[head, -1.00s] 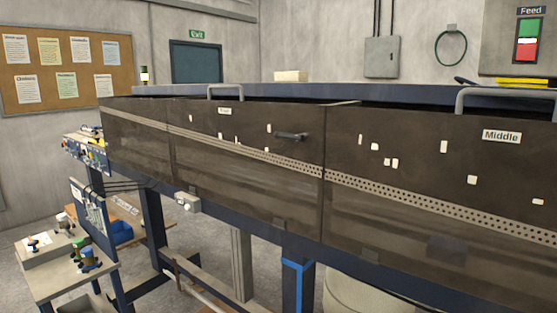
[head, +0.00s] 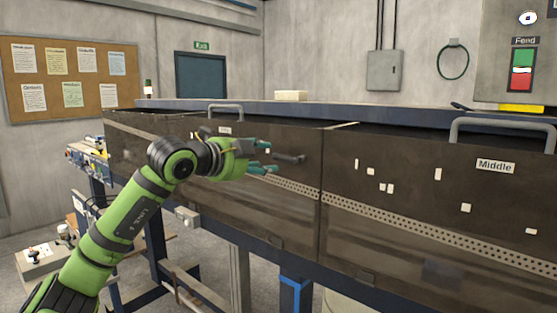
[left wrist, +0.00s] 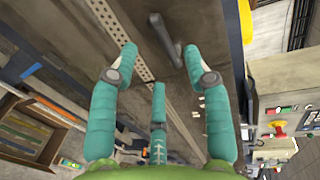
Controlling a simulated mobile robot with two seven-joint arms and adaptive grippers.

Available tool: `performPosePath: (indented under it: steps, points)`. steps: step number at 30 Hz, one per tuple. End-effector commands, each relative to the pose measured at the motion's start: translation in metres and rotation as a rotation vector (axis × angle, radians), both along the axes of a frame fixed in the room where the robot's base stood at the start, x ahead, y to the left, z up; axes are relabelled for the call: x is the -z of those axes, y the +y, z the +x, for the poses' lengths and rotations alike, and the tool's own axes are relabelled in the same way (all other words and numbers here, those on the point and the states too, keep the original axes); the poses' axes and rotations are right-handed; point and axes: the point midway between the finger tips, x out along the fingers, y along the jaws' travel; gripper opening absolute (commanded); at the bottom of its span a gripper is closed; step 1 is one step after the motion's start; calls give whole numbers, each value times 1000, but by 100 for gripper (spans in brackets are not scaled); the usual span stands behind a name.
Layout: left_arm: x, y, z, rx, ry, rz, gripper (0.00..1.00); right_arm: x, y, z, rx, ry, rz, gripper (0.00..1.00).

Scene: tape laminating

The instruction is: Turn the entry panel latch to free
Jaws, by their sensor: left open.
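The entry panel (head: 295,225) is a dark, smoky panel with a small, hard-to-read label and a perforated strip across it. Its latch (head: 290,158) is a dark grey lever near the panel's upper right, lying about level. My left gripper (head: 264,159) has teal fingers spread open and empty, just left of the latch. In the left wrist view the latch (left wrist: 166,42) shows beyond and between the spread fingers (left wrist: 160,62); I see no clear contact. My right gripper is out of view.
The neighbouring Middle panel (head: 415,215) adjoins on the right, with a grab handle (head: 500,125) above it. Another handle (head: 226,108) rises above the entry panel. Small pale tags dot the panels. A side table (head: 42,258) stands at lower left.

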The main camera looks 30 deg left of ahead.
Motion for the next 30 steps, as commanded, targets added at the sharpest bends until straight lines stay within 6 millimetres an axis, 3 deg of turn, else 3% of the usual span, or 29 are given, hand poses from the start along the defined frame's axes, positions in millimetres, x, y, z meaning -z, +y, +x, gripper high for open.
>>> performPosePath:
  steps: [12,24,27,28,30]
  points:
    - [8,-4,56,-3,5,-3,49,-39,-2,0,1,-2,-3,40]
    - [14,-5,66,-1,3,-1,49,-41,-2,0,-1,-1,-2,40]
    - [14,-5,65,-1,3,-1,9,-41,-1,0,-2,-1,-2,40]
    - [14,-5,65,-1,3,-1,0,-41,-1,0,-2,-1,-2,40]
    - [14,-5,65,-1,3,-1,0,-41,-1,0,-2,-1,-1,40]
